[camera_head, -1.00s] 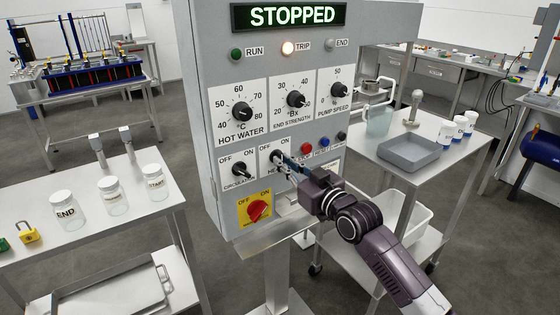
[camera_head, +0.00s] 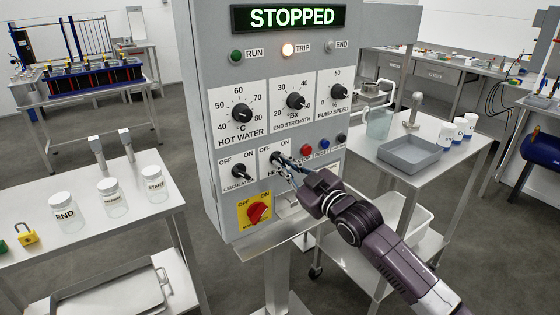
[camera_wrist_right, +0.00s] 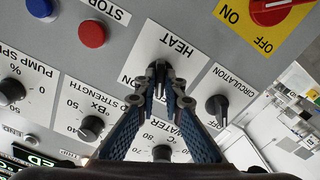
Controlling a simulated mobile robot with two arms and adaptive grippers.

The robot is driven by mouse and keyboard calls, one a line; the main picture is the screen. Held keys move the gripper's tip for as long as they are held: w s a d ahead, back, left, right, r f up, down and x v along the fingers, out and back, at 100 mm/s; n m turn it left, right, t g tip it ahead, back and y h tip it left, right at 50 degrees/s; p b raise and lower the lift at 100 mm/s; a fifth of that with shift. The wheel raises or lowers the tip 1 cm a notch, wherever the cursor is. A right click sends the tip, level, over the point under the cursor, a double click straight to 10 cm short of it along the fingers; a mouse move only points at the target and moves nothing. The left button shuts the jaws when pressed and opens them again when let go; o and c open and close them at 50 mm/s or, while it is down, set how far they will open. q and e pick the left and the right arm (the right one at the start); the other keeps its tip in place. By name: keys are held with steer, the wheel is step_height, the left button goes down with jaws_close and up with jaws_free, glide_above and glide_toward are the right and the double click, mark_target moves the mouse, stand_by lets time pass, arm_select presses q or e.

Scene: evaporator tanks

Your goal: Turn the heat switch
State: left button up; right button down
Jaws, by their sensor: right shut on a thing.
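The heat switch (camera_head: 276,157) is a small black knob on the grey control panel (camera_head: 225,60), on a white plate marked OFF and ON. My right gripper (camera_head: 285,166) reaches it from the lower right and is shut on the knob. In the right wrist view the two blue-padded fingers (camera_wrist_right: 160,90) close around the black heat knob (camera_wrist_right: 157,69), below the upside-down word HEAT. The fingers partly hide the knob and its label, so its exact setting is hard to read. My left gripper is not in view.
The circulation switch (camera_head: 241,171) sits just left of the heat switch, and a red rotary switch (camera_head: 258,211) on yellow lies below. Red (camera_head: 307,149) and blue (camera_head: 325,143) buttons are close on the right. The panel display reads STOPPED (camera_head: 292,17), with the trip lamp (camera_head: 288,49) lit.

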steer(key=shift+f, duration=0.1)
steer(key=shift+n+p, duration=0.35)
steer(key=shift+n, duration=1.45)
steer(key=c, duration=2)
jaws_free()
steer(key=shift+o, duration=0.2)
